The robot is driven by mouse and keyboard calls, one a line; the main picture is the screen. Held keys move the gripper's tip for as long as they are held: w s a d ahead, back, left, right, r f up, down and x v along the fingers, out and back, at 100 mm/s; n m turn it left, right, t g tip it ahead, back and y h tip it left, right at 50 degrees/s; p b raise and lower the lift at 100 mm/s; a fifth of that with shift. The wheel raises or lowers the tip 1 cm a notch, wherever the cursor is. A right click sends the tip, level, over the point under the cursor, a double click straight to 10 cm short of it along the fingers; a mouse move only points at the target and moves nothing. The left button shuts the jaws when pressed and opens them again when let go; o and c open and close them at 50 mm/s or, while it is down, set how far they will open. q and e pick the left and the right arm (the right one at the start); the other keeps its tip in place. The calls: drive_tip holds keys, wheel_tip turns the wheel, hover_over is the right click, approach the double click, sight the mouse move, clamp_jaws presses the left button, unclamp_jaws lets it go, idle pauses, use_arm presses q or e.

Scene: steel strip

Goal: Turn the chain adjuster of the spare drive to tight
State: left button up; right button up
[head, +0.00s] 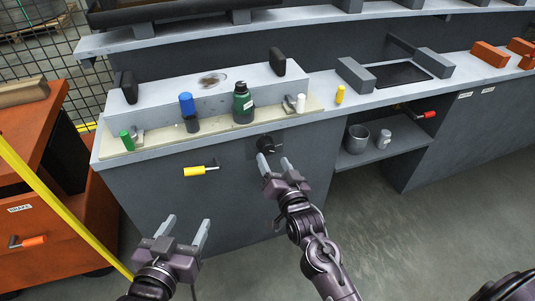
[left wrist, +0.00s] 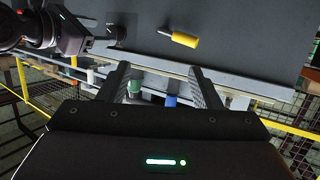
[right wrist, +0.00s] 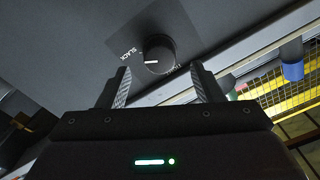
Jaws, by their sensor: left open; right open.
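A black round knob (head: 265,143) sits on the grey front panel of the bench. In the right wrist view the knob (right wrist: 158,52) has a white pointer mark, with SLACK lettered to its left and what reads as TIGHT at its lower right. The mark points left, toward the SLACK side. My right gripper (head: 274,161) is open, its fingertips just short of the knob and not visibly touching it. My left gripper (head: 184,228) is open and empty, low in front of the bench.
A yellow-handled lever (head: 197,171) sticks out of the panel left of the knob. A green bottle (head: 243,103) and small coloured items stand on the ledge above. An open shelf with a grey cup (head: 357,139) is to the right. An orange cabinet (head: 50,190) stands left.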

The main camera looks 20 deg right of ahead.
sight(268, 151)
use_arm(q)
wheel_tip(268, 151, up, 9)
drive_tip(key=w+t+h+b, duration=0.1)
drive_tip(key=t, duration=0.3)
drive_tip(key=shift+w+r+t, duration=0.15)
drive_tip(key=shift+w+t, duration=0.15)
use_arm(e)
drive_tip(key=w, duration=0.5)
drive_tip(key=shift+a, duration=0.1)
use_arm(q)
drive_tip(key=shift+a, duration=0.1)
use_arm(e)
drive_tip(key=shift+c, duration=0.4)
